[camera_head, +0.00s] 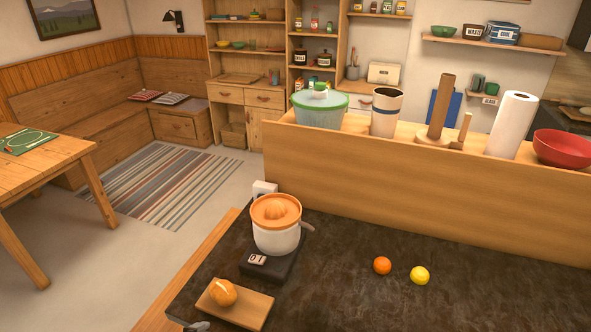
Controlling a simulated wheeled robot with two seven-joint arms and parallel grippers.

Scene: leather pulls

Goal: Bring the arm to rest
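Neither of my grippers or arms shows clearly in the head view. A small grey shape (197,326) is cut off at the bottom edge, and I cannot tell what it is. On the dark counter (340,290) stands a white juicer with an orange top (277,225), on a black base (270,262). A wooden board (245,311) in front of it holds an orange fruit (223,292). An orange (382,266) and a yellow lemon (420,275) lie to the right, apart from each other.
A raised wooden ledge (420,199) runs behind the counter. It bears a green-lidded bowl (320,110), a paper roll (511,125) and a red bowl (562,148). The counter's right part is clear. A wooden table (45,165) stands at the left.

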